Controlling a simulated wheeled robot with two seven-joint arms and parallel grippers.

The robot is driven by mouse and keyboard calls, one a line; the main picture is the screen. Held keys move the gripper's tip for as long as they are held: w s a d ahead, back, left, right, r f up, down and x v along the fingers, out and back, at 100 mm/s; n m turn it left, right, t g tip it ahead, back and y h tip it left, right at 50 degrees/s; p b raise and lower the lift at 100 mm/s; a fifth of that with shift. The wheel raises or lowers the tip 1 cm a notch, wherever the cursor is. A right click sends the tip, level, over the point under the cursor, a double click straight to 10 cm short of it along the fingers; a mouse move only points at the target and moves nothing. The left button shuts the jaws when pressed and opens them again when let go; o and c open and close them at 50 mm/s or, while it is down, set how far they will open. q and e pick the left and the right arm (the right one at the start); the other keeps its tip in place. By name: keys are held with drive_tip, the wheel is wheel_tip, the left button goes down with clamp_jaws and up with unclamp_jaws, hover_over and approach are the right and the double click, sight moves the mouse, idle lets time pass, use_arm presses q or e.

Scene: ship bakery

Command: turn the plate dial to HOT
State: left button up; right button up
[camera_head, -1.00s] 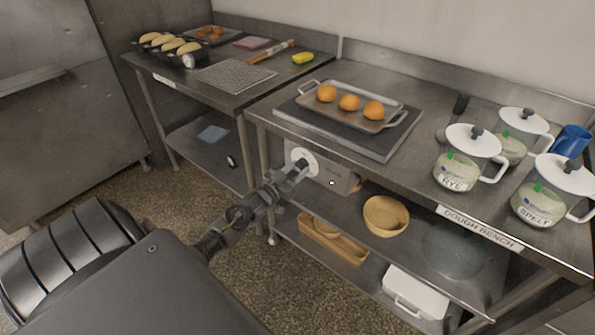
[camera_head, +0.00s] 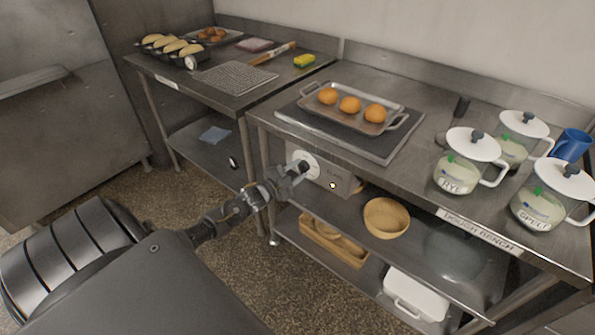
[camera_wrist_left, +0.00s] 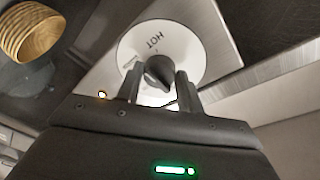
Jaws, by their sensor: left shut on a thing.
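The plate dial is a black knob (camera_wrist_left: 158,72) on a white round face (camera_wrist_left: 190,45), on the front of a metal control box (camera_head: 335,178) under the bench top. In the left wrist view the word HOT stands just above the knob, and the knob's narrow end points roughly toward it. A smaller word left of the knob is unreadable. My left gripper (camera_wrist_left: 160,90) is shut on the knob, one finger on each side; it also shows in the head view (camera_head: 298,171). My right gripper is not in view.
A small lamp (camera_head: 332,185) on the box glows yellow. Above it, a tray (camera_head: 400,118) with three buns sits on a dark plate (camera_head: 378,152). Glass jars (camera_head: 455,178) stand at the right.

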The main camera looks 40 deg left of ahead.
use_arm(q)
drive_tip(key=m, duration=0.4)
drive_tip(key=m+p, duration=0.1)
drive_tip(key=m, duration=0.1)
drive_tip(key=shift+r+g, duration=0.25)
drive_tip(key=shift+g, duration=0.15)
drive_tip(key=shift+m, duration=0.3)
drive_tip(key=o, duration=1)
drive_tip(key=s, duration=0.7)
drive_tip(key=s+a+b, duration=0.1)
drive_tip(key=s, duration=0.2)
drive_tip(key=shift+s+r, duration=0.35)
